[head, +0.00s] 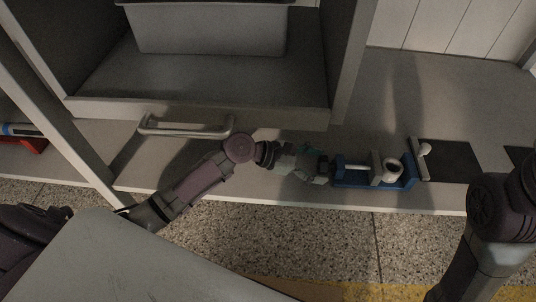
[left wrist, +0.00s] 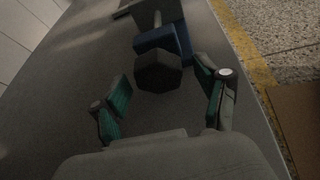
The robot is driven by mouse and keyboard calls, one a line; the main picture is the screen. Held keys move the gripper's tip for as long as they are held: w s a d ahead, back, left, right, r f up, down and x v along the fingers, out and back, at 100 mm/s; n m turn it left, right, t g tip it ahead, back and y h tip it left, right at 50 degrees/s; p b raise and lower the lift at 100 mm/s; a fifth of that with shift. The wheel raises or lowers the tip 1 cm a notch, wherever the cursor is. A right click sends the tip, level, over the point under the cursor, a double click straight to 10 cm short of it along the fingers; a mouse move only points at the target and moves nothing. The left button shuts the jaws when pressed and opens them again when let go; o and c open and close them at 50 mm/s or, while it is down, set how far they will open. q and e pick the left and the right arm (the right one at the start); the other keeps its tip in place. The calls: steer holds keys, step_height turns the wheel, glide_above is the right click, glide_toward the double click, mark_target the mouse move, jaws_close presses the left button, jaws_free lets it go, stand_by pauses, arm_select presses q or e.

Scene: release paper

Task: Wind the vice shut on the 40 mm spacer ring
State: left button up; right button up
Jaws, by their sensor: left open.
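The blue vice (head: 372,184) sits near the front edge of the grey bench. A pale ring (head: 392,169) stands in it, right of an upright grey jaw plate (head: 376,166); I cannot tell whether both jaws touch it. My left gripper (head: 318,166) is at the vice's left end. In the left wrist view its green-padded fingers (left wrist: 162,78) are open on either side of a dark faceted knob (left wrist: 158,72), with gaps visible. The vice's blue end (left wrist: 170,40) lies beyond the knob. My right gripper is out of view; only its arm shows at the right.
A cabinet with a bar handle (head: 185,128) and a grey bin (head: 208,30) stands behind my left arm. The bench edge is close in front.

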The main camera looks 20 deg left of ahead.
arm_select(q)
steer(key=b, duration=0.3)
steer(key=shift+f+n+g, duration=0.3)
steer(key=shift+n, duration=0.1)
steer(key=shift+m, duration=0.5)
steer(key=p+v, duration=0.3)
steer(key=v, duration=0.1)
steer(key=p+v, duration=0.4)
steer(key=v, duration=0.1)
steer(key=p+v, duration=0.3)
steer(key=v, duration=0.2)
steer(key=shift+w+r, duration=0.35)
steer(key=shift+r, duration=0.1)
